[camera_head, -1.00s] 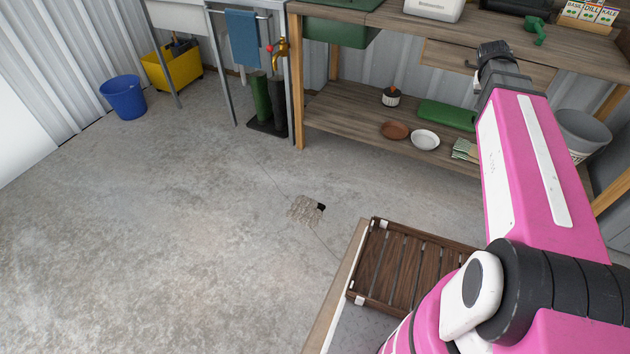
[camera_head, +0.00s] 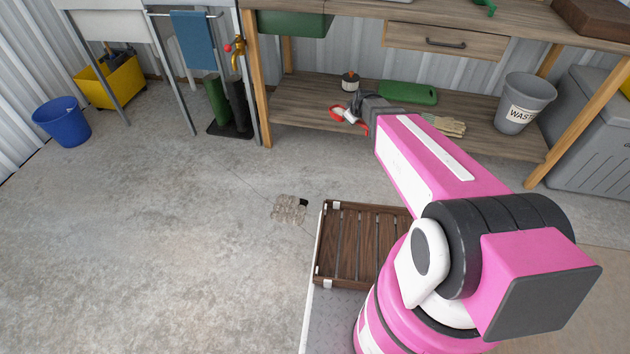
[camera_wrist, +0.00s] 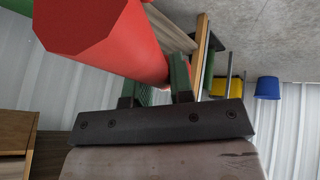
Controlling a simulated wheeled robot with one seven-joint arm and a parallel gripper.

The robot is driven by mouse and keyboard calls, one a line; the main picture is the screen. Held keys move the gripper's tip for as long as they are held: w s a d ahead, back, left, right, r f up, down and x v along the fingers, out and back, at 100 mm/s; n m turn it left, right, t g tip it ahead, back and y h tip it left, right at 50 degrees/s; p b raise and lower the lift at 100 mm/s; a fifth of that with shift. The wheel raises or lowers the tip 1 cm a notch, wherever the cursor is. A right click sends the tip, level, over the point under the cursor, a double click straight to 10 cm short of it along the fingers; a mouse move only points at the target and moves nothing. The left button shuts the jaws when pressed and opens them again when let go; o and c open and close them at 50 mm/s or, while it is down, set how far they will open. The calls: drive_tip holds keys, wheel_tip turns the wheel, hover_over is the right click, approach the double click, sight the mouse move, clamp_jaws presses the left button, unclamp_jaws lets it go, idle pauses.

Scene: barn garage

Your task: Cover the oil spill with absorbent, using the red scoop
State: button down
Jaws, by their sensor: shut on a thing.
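My gripper (camera_head: 352,115) is at the front edge of the bench's lower shelf in the head view, partly hidden by my arm. It is shut on the red scoop (camera_head: 335,110), whose red parts show on both sides of the gripper. In the wrist view the red scoop (camera_wrist: 100,25) is large and lies between the greenish fingers of my gripper (camera_wrist: 155,85). I cannot see inside the scoop. I cannot make out an oil spill or absorbent in these views.
A slatted wooden tray (camera_head: 335,278) sits beside my arm's base. The workbench shelf (camera_head: 290,115), waste bin (camera_head: 525,95), yellow bucket (camera_head: 110,85) and blue bucket (camera_head: 62,122) stand around. The left floor is clear.

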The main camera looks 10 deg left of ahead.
drive_tip(key=s+a+f+n+g+y, duration=0.1)
drive_tip(key=a+f+g, duration=0.3)
drive_tip(key=f, duration=0.7)
drive_tip(key=s+a+f+n+g+y, duration=0.1)
drive_tip(key=s+a+f+g, duration=0.3)
drive_tip(key=f, duration=0.7)
drive_tip(key=s+a+f+n+g+y, duration=0.2)
drive_tip(key=a+f+g, duration=0.3)
drive_tip(key=f, duration=0.5)
drive_tip(key=shift+s+a+f+n+g, duration=0.3)
drive_tip(key=shift+s+f+n+g, duration=0.25)
drive_tip(key=shift+g, duration=0.65)
drive_tip(key=shift+w+r, duration=0.1)
drive_tip(key=shift+r, duration=0.05)
